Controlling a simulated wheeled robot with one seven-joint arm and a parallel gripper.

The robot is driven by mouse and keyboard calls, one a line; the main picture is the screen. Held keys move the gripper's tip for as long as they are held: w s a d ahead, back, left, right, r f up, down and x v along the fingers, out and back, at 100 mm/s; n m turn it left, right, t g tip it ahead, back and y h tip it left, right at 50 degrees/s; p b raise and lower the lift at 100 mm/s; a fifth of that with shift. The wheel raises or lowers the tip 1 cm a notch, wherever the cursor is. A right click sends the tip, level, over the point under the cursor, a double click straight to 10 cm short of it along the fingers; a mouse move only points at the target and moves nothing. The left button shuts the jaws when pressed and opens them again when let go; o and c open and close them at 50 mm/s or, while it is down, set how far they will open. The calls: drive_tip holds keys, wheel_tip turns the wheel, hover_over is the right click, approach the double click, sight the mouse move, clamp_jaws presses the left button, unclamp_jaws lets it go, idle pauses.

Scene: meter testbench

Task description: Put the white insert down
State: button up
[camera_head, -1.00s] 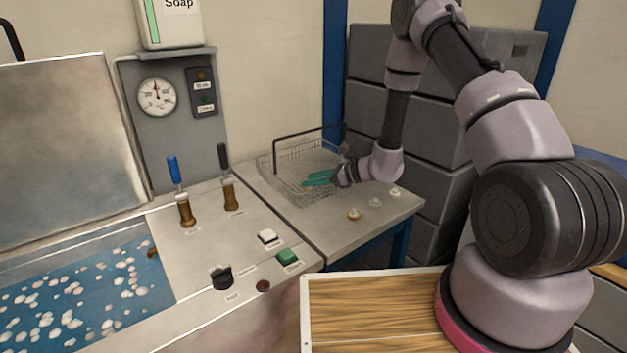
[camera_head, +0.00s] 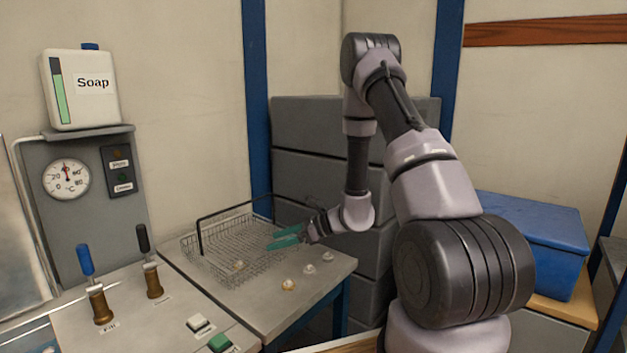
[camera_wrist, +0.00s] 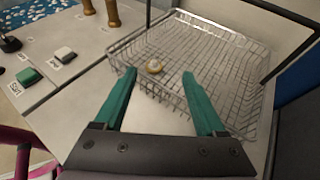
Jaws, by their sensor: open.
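A small white piece with a yellowish base (camera_wrist: 155,66), which looks like the white insert, lies in the wire basket (camera_wrist: 240,62). In the head view the same piece (camera_head: 238,265) shows faintly through the mesh near the basket's front. My gripper (camera_head: 271,240) is over the right part of the basket, its teal fingers pointing left. In the wrist view my gripper (camera_wrist: 160,75) has its fingers wide apart with nothing between them. The piece shows just beyond the fingertips, apart from them.
Grey drawers (camera_head: 300,180) stand behind. Levers (camera_head: 85,262) stand at left.

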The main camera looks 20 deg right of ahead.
drive_tip(key=s+r+n+g+h, duration=0.1)
drive_tip(key=s+r+n, duration=0.2)
drive_tip(key=r, duration=0.3)
drive_tip(key=s+a+r+n+g, duration=0.1)
drive_tip(key=s+r+n+g, duration=0.1)
drive_tip(key=s+r+n, duration=0.35)
drive_tip(key=s+r+n+g+h, duration=0.1)
drive_tip(key=s+r+n, duration=0.1)
drive_tip(key=r, duration=0.6)
drive_tip(key=s+d+r+n+t+h, duration=0.5)
drive_tip(key=s+d+r+n+h, duration=0.3)
drive_tip(key=s+d+r, duration=0.3)
wheel_tip(320, 180, up, 3)
drive_tip(key=s, duration=0.3)
drive_tip(key=shift+t, duration=0.4)
